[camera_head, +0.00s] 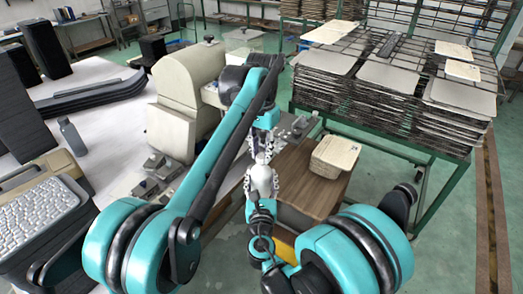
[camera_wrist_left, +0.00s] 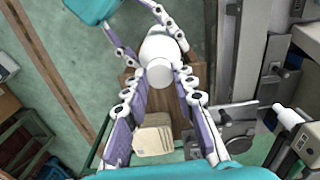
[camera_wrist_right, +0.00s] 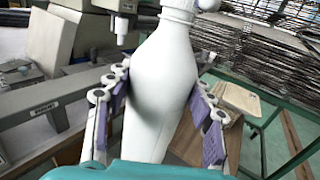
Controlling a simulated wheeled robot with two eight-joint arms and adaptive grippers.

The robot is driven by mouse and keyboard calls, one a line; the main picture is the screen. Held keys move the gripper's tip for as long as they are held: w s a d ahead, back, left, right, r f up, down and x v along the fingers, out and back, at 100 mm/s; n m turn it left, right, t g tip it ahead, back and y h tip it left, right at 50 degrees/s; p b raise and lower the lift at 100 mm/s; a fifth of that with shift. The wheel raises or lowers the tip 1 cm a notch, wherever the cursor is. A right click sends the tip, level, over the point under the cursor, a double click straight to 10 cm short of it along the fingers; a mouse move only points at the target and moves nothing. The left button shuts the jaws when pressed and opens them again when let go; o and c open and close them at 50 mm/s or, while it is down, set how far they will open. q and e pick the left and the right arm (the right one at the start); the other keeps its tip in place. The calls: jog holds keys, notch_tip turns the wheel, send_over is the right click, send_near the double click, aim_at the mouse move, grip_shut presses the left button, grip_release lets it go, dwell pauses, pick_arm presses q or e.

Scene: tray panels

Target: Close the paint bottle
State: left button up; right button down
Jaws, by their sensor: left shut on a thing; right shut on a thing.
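The white paint bottle (camera_head: 262,181) stands upright between my two grippers in the head view. My right gripper (camera_wrist_right: 158,95) is shut on its wide body, one finger on each side. The bottle narrows to a neck at the top of the right wrist view. My left gripper (camera_head: 264,148) is above it, pointing down, its fingers closed around a small white cap (camera_wrist_left: 167,70). In the left wrist view the cap overlaps the bottle top. Whether it touches the neck or sits on it is hidden.
A wooden table (camera_head: 310,186) lies below, with a stack of light panels (camera_head: 334,156) on it. A beige and grey machine (camera_head: 172,130) stands to the left. A green rack with many stacked panels (camera_head: 385,95) is at the right.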

pick_arm(q)
jog(key=m, duration=2.2)
jog(key=shift+s, duration=0.1)
jog(key=m, duration=0.7)
jog(key=shift+a, duration=0.1)
jog(key=o, duration=0.7)
jog(key=shift+f, duration=0.1)
